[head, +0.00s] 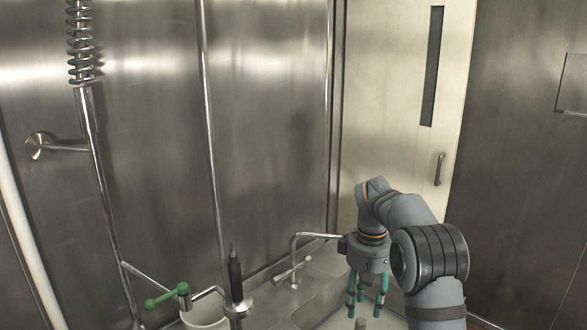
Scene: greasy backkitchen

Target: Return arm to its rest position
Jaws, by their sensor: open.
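My gripper (366,306) hangs pointing down at the lower right of the head view, at the end of my grey arm. The lowest part of the arm runs out of the bottom edge of the picture.
A metal sink counter (325,268) runs along the steel wall. A spray hose pipe (92,150), a green-handled valve (170,296) and a black-handled sprayer (235,278) stand at left. A pale door (395,130) with a handle is behind my arm.

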